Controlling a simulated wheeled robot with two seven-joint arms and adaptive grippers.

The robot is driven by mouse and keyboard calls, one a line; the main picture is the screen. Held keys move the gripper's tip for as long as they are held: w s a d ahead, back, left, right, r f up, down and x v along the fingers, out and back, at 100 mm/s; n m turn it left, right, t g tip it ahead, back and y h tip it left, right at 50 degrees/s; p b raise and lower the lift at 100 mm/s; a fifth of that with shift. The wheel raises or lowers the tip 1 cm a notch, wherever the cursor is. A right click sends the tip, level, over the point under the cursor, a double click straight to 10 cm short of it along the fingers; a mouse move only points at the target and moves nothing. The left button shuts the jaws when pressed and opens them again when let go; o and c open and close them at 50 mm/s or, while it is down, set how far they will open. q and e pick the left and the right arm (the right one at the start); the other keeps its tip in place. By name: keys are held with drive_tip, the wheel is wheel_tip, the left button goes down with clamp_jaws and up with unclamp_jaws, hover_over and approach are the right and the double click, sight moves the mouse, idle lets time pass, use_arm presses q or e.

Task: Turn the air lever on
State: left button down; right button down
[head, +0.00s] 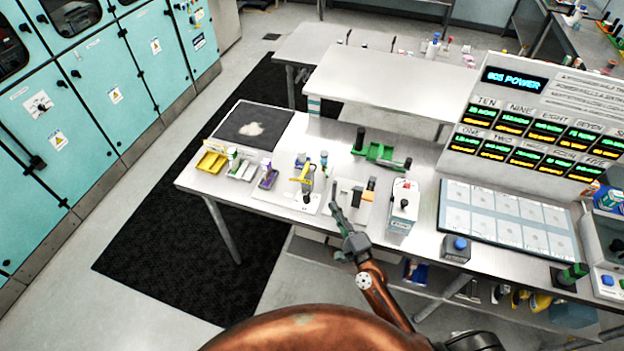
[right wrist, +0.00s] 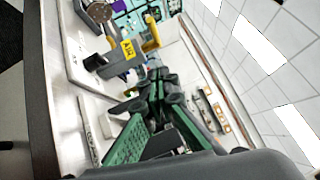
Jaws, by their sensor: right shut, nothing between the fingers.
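The air lever is a yellow handle (right wrist: 151,32) on a dark grey body with a yellow label that seems to read AIR (right wrist: 128,50). In the head view a yellow lever (head: 303,177) stands on a white plate (head: 287,197) on the bench; I take it to be the same one. My right gripper (head: 337,192) is over the bench to the right of that plate, apart from the lever. Its green and black fingers show in the right wrist view (right wrist: 160,78), closed together and empty. My left gripper is out of view.
Right of the gripper is a device with an orange and yellow part (head: 370,186), then a white box with a red top (head: 404,205). A green holder (head: 380,153) is behind. Bare bench shows at the front left.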

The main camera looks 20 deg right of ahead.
drive_tip(key=p, duration=0.2)
approach(304, 171)
drive_tip(key=w+d, duration=0.3)
drive_tip(key=w, duration=0.1)
drive_tip(key=a, duration=0.1)
drive_tip(key=w+a+p, duration=0.1)
drive_tip(key=a, duration=0.1)
drive_tip(key=shift+w+a, duration=0.15)
drive_tip(key=shift+p, duration=0.3)
